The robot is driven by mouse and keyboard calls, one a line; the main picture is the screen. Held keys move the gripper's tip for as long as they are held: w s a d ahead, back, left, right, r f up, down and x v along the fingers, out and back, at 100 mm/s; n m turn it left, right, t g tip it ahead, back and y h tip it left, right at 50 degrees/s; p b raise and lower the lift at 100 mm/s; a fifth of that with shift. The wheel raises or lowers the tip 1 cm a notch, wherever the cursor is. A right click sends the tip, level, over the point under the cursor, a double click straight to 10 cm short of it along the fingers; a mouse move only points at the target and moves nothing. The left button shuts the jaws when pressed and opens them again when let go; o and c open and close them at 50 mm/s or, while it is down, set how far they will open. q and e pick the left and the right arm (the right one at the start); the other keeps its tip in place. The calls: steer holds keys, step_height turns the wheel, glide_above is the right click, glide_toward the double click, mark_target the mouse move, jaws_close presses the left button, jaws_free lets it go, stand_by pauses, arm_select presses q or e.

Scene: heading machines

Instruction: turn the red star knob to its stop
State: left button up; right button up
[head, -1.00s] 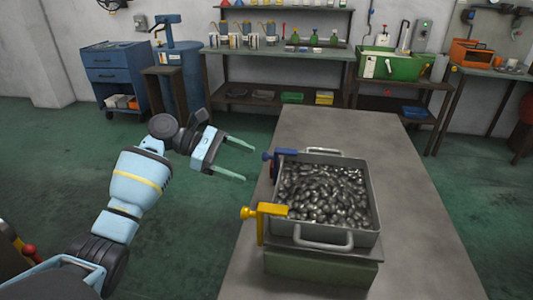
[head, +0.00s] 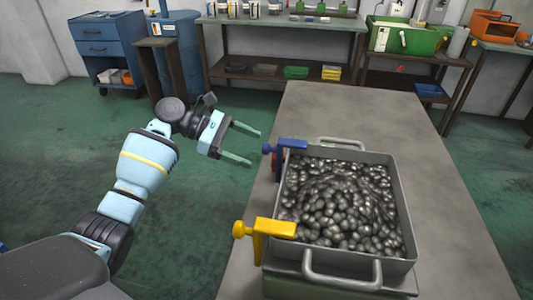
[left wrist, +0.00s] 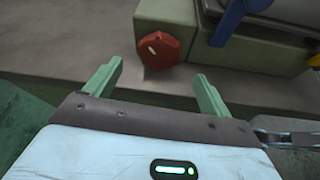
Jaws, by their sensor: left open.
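The red star knob (left wrist: 158,50) shows in the left wrist view on the face of a green block (left wrist: 190,15), with a pale mark on it. In the head view only a sliver of red (head: 274,163) shows behind the blue clamp (head: 287,147). My left gripper (head: 256,146) is open and empty, left of the table edge and pointing right toward the knob. In the left wrist view its two green fingers (left wrist: 158,88) are spread on either side below the knob, apart from it. My right gripper is not in view.
A metal tray (head: 403,205) full of dark rounded pieces stands on the green block on the table (head: 350,110). The blue clamp and a yellow clamp (head: 262,232) sit on its left rim. The far part of the table is clear.

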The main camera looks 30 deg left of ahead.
arm_select(q)
steer(key=x, duration=0.5)
steer(key=shift+w+d+f, duration=0.15)
steer(key=shift+w+d, duration=0.05)
steer(key=shift+d, duration=0.1)
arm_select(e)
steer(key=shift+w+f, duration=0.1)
